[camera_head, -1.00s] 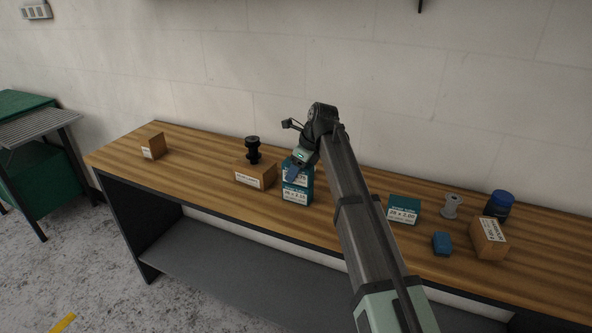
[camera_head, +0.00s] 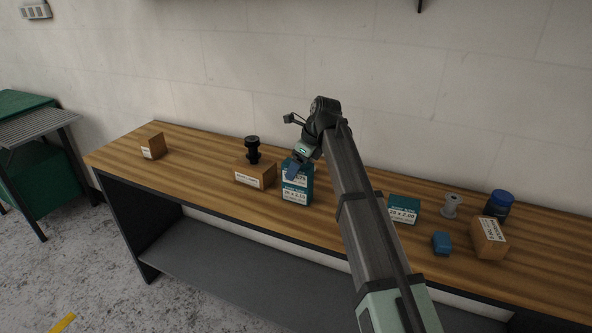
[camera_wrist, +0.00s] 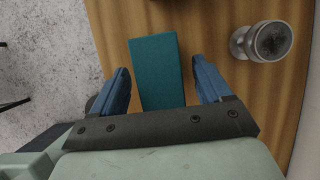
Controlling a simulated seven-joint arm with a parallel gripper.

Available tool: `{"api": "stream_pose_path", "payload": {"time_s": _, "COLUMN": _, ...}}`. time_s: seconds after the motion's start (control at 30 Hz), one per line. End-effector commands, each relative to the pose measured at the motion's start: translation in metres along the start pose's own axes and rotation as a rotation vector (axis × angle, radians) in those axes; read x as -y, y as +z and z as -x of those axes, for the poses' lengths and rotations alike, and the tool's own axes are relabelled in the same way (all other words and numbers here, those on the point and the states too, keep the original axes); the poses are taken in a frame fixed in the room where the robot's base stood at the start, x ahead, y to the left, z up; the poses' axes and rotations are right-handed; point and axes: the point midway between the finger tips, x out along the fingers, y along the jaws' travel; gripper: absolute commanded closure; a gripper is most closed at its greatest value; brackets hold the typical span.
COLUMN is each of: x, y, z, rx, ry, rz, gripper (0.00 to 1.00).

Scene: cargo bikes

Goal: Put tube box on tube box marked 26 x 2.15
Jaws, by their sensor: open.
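Two teal tube boxes stand stacked near the middle of the bench. The lower tube box (camera_head: 297,196) has a white label that seems to read 26 x 2.15. The upper tube box (camera_head: 302,173) rests on it, its label partly hidden by my gripper (camera_head: 293,168). My gripper is open, with its blue fingers at the upper box. In the wrist view the teal top of the upper box (camera_wrist: 158,72) lies between the spread fingers of my gripper (camera_wrist: 161,85), with gaps on both sides. The lower box is hidden there.
A small carton (camera_head: 152,146) stands far left. On the right are another tube box (camera_head: 404,209), a spool (camera_head: 451,205), a blue box (camera_head: 441,243), a carton (camera_head: 488,238) and a blue jar (camera_head: 498,206).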

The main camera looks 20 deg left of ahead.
Motion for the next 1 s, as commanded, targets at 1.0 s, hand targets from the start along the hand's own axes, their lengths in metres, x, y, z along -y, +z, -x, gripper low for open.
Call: {"api": "stream_pose_path", "payload": {"time_s": 1.0, "x": 0.000, "y": 0.000, "z": 0.102, "rx": 0.000, "ry": 0.000, "rz": 0.000, "gripper": 0.22}}
